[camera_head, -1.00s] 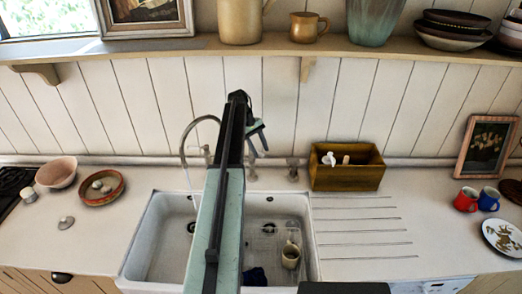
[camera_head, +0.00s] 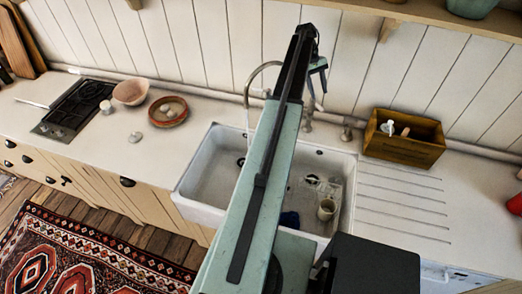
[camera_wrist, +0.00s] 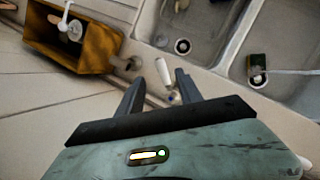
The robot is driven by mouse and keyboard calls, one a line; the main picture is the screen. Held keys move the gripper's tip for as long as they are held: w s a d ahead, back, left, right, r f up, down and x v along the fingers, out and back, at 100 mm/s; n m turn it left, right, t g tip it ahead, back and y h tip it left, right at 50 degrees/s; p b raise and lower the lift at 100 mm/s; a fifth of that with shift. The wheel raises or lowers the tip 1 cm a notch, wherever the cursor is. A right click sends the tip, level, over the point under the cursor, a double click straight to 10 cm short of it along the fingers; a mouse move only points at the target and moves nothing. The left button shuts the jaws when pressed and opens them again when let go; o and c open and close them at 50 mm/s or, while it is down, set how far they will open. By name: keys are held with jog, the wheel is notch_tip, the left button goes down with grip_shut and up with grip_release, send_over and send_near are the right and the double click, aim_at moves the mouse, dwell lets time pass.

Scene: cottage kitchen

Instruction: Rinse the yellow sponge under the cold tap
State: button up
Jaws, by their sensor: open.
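My gripper (camera_head: 318,84) is open above the back edge of the white double sink (camera_head: 205,180). In the wrist view its two fingers (camera_wrist: 160,92) are apart and empty. A pale tap lever (camera_wrist: 163,72) shows just beyond and between them; I cannot tell whether they touch it. The curved tap spout (camera_head: 262,68) rises behind my arm in the head view. A small dark green and yellowish block (camera_wrist: 257,63) lies by the drain in one basin; it may be the yellow sponge, but I cannot tell. My arm hides part of the sink in the head view.
A wooden box (camera_head: 405,150) stands right of the taps. A ribbed drainboard (camera_head: 400,205) is clear. A terracotta dish (camera_head: 168,111), pink bowl (camera_head: 130,92) and hob (camera_head: 75,110) are left.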

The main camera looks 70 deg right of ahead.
grip_shut()
jog(key=shift+s+d+r+m+g+h, duration=0.15)
jog(key=shift+s+d+m+g+h, duration=0.2)
jog(key=shift+s+m, duration=0.3)
jog(key=s+a+r+m+g+h+b, duration=0.1)
jog(key=s+a+g+h+b, duration=0.35)
jog(key=a+b, duration=0.2)
jog(key=w+a+f+n+g+h+b, duration=0.25)
jog(key=w+a+h+b, duration=0.35)
jog(key=w+b, duration=0.45)
jog(key=n+h+b, duration=0.1)
jog(key=h+b, duration=0.1)
jog(key=b, duration=0.4)
send_near(319, 108)
jog(key=shift+t, duration=0.35)
jog(key=b+x, duration=0.2)
jog(key=x, duration=0.4)
jog(key=shift+s+d, duration=0.2)
jog(key=shift+s, duration=0.15)
